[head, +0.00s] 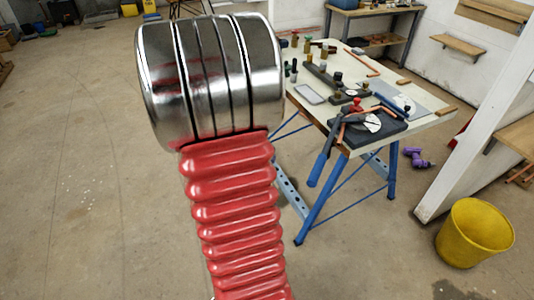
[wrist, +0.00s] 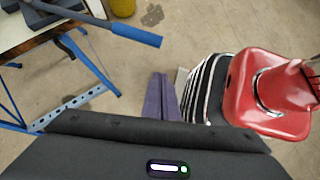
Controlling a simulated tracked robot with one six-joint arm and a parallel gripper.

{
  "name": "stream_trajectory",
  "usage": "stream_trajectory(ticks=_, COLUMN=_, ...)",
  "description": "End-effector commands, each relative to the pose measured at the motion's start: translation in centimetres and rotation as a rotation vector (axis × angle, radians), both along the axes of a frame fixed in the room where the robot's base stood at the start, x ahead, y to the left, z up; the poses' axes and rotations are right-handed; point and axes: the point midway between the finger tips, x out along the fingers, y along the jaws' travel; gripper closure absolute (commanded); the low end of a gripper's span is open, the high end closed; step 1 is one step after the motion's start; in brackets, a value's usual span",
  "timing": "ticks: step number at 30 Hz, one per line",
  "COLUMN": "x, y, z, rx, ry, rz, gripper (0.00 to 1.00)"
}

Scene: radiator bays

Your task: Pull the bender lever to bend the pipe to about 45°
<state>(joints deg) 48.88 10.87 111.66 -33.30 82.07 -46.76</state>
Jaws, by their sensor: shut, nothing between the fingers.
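The bender stands on a dark plate (head: 392,128) at the near right corner of the workbench (head: 312,109). Its lever (head: 322,156) has a blue-grey grip that hangs out over the bench's front edge. A copper pipe (head: 340,133) lies at the bender beside a white disc (head: 373,122); its bend angle is too small to read. In the wrist view the lever (wrist: 137,35) runs from the upper left towards the top middle. My gripper (wrist: 160,80), with purple fingers, is shut and empty, apart from the lever and below its end in the picture. The head view does not show it.
Blue trestle legs (head: 311,212) hold up the bench. A yellow bucket (head: 476,232) and a purple drill (head: 418,158) are on the floor to the right, near a white post (head: 470,120). Fittings and tools cover the bench.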

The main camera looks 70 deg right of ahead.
Motion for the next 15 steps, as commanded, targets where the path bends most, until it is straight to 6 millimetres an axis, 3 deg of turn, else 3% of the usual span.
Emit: stream_trajectory(ticks=15, x=-5.2, y=-0.8, z=-6.1, rx=0.001, ry=0.001, rz=-0.003, gripper=1.00)
